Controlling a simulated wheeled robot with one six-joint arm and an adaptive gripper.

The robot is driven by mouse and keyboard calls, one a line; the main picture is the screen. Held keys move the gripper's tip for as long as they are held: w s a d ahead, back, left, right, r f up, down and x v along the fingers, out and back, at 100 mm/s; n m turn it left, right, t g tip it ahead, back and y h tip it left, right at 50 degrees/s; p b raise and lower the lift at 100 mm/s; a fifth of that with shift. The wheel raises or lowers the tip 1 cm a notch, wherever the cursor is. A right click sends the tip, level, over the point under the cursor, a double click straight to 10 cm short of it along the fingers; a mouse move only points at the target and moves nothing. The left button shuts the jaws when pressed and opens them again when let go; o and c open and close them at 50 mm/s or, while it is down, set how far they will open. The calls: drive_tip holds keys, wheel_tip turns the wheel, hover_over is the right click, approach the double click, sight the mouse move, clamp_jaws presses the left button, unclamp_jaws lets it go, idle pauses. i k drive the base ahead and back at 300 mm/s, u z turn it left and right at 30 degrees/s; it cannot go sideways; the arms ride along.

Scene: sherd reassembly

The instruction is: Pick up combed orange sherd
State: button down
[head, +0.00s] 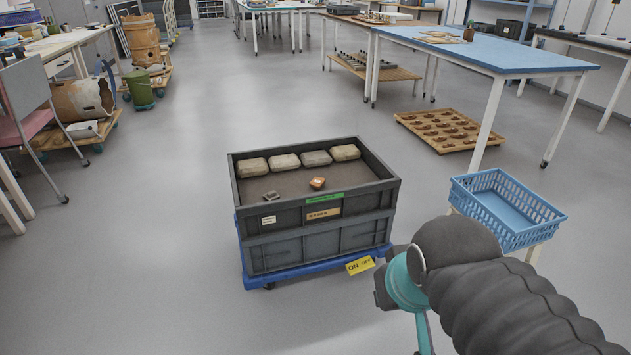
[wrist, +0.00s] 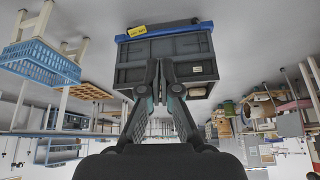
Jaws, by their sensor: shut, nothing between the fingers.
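A small orange sherd (head: 317,183) lies on the brown bed inside the dark grey crate (head: 320,235), right of the middle, in the head view. Any combing on it is too small to make out. My gripper (wrist: 159,66) is shut and empty. In the wrist view, which is upside down, its fingers point toward the side of the crate (wrist: 190,47). The sherd is hidden there by the crate wall. In the head view my arm is at the lower right, outside the crate and apart from the sherd.
Several sandbags (head: 285,162) line the crate's back, and a grey piece (head: 272,196) lies front left. The crate stands on a blue dolly (head: 300,273). A blue basket (head: 508,207) stands to the right. Floor left of the crate (head: 160,240) is clear.

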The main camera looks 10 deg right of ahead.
sight(317, 183)
drive_tip(key=k, duration=0.35)
drive_tip(key=u, duration=1.25)
drive_tip(key=i, duration=1.25)
drive_tip(key=z, duration=0.4)
drive_tip(key=i, duration=1.1)
drive_tip(key=z, duration=0.7)
